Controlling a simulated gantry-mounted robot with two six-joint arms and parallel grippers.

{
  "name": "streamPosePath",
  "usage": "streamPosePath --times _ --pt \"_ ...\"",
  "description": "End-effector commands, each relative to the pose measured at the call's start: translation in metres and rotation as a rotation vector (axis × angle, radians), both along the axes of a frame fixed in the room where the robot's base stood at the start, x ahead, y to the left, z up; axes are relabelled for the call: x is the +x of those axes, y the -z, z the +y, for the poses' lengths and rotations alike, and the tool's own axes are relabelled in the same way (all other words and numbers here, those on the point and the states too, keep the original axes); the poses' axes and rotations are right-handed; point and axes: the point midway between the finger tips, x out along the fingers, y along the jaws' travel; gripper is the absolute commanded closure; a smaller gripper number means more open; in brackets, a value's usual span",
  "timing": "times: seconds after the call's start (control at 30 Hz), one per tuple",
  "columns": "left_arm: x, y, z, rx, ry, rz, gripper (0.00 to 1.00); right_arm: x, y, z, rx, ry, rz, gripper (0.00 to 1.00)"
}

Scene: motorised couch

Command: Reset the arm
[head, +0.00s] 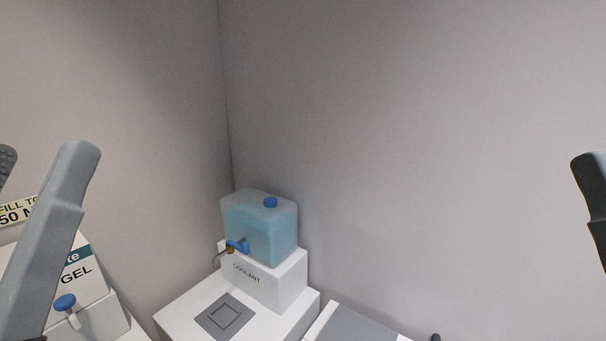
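My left gripper (42,156) is at the left edge of the head view. One grey finger rises in front of the gel box, and a dark textured fingertip shows at the picture's edge. There is a clear gap between them with nothing held in the part I see. My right gripper (590,195) shows only as one dark finger at the right edge. Its other finger is out of the picture, so its opening cannot be judged. Both grippers appear apart from the things around them.
A clear coolant tank (262,236) with blue liquid, blue cap and tap stands on a white block (285,278) in the corner. A grey square plate (224,316) lies before it. A gel box (88,283) and blue-topped knob (65,303) are lower left.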

Motion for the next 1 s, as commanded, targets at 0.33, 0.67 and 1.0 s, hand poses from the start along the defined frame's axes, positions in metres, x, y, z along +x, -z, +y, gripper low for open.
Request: streamPosePath --times 0.33,0.67,1.0 --pt "0.002 -0.157 0.002 0.058 -0.073 0.001 0.14 0.0 -0.158 0.0 0.0 0.0 -0.001 0.5" --pt "0.003 -0.317 0.002 0.057 -0.074 0.002 0.14 0.0 -0.319 0.0 0.0 0.0 0.0 0.5" --pt "0.003 -0.382 0.002 0.056 -0.074 0.003 0.14 0.0 -0.384 0.0 0.0 0.0 0.0 0.5"
